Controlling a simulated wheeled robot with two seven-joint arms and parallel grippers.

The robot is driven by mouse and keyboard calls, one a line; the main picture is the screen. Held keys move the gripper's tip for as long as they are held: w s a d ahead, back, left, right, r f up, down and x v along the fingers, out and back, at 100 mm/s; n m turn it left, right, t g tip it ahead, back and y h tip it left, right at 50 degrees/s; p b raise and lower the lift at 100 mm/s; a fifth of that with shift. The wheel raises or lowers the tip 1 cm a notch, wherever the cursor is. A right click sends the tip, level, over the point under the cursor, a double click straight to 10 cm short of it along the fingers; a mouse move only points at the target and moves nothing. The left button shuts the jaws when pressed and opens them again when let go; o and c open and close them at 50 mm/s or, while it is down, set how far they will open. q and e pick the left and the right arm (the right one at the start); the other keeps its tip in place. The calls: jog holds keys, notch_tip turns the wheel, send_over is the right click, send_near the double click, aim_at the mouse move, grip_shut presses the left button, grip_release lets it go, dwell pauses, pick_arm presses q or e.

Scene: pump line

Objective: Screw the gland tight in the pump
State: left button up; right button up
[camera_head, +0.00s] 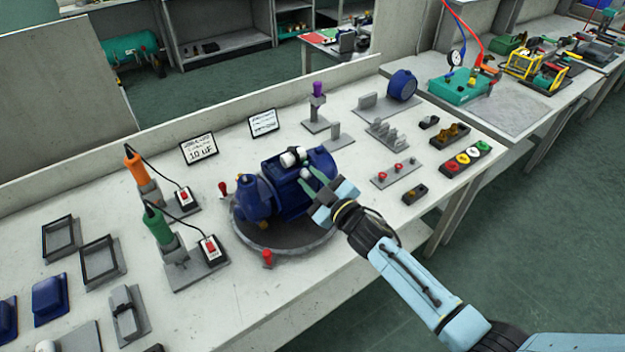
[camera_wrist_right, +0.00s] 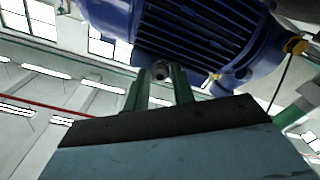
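The blue pump (camera_head: 285,190) lies on a round grey turntable (camera_head: 268,240) on the bench, its ribbed body also filling the top of the right wrist view (camera_wrist_right: 205,30). A small pale round part, seemingly the gland (camera_head: 305,172), sits at the pump's near right side. In the right wrist view it is a grey round end (camera_wrist_right: 160,70) between the green fingertips. My right gripper (camera_head: 313,182) reaches in from the right with one finger on each side of it. I cannot tell whether the fingers touch it. A larger white cylinder (camera_head: 291,157) is on top of the pump. My left gripper is out of view.
Orange (camera_head: 136,165) and green (camera_head: 158,225) tools stand in holders left of the turntable. Red-handled pieces (camera_head: 267,259) stand at its rim. A rack with red-topped pins (camera_head: 396,170) and several small fixtures are on the right.

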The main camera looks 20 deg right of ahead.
grip_shut()
jog(key=shift+r+m+p, duration=0.15)
jog(key=shift+m+p, duration=0.45)
jog(key=shift+m, duration=1.2)
jog(key=shift+m+p, duration=0.8)
jog(key=shift+m, duration=0.9)
